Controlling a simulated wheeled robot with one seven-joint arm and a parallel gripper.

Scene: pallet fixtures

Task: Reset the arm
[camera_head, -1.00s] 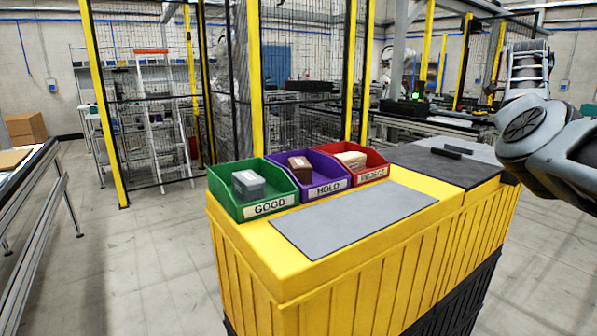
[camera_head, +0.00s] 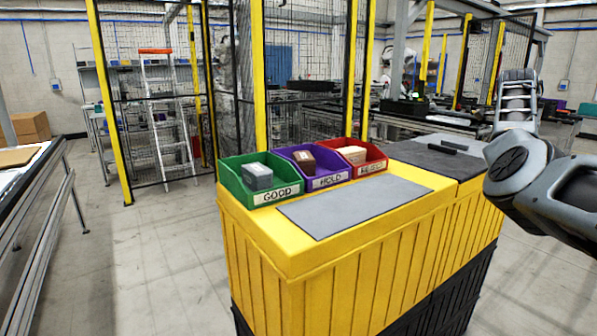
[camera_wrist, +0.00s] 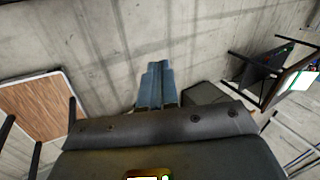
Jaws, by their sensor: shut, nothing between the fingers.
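My arm (camera_head: 520,165) shows at the right edge of the head view, bent and raised beside the yellow stand. My gripper (camera_wrist: 157,72) shows in the wrist view, its fingers together with nothing between them, over bare concrete floor. The fingertips cannot be made out in the head view. On the stand are a green GOOD bin (camera_head: 233,190), a purple HOLD bin (camera_head: 331,181) and a red bin (camera_head: 375,168). A grey box (camera_head: 257,177) is in the green bin, a brown box (camera_head: 304,161) in the purple one and a tan box (camera_head: 352,154) in the red one.
The yellow stand (camera_head: 300,258) carries a grey mat (camera_head: 355,207) and a darker mat (camera_head: 420,157) with a small black item. A metal-framed table (camera_head: 45,205) stands at left. Mesh fencing and a ladder (camera_head: 165,115) stand behind. Floor between table and stand is clear.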

